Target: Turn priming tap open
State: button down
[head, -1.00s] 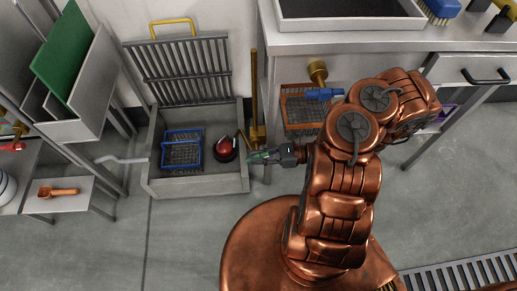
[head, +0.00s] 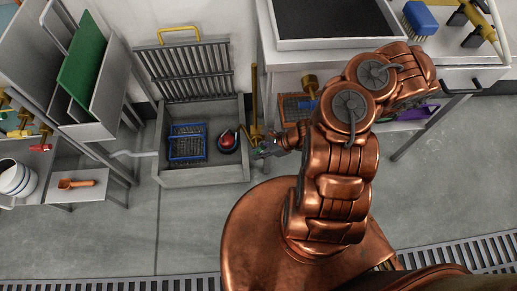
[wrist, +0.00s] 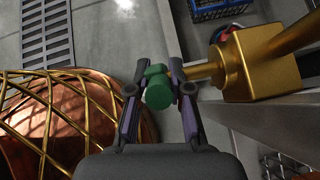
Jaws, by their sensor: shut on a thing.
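The priming tap appears to be the brass fitting (wrist: 258,62) with a thick brass pipe and a short stem ending in a green knob (wrist: 158,90) in the wrist view. My gripper (wrist: 160,88) has its two fingers on either side of the green knob and is shut on it. In the head view, my gripper (head: 265,150) is low beside the right front corner of the grey basin, near an upright brass pipe (head: 254,108). The knob is small there and the gripper partly covers it. I cannot tell the tap's setting.
The grey basin (head: 205,176) holds a blue wire basket (head: 187,143) and a red-and-black round object (head: 228,139). A bench (head: 280,55) with a tray stands at the right. A left shelf holds an orange scoop (head: 76,184). Open floor lies in front.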

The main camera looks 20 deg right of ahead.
jog(key=shift+h+p, duration=0.3)
jog(key=shift+h, duration=0.1)
dwell(0.3)
jog(key=c, duration=1.1)
grip_release()
jog(key=shift+d+r, duration=0.1)
jog(key=shift+v, duration=5.85)
jog(key=shift+w+r, duration=0.1)
jog(key=shift+w, duration=0.1)
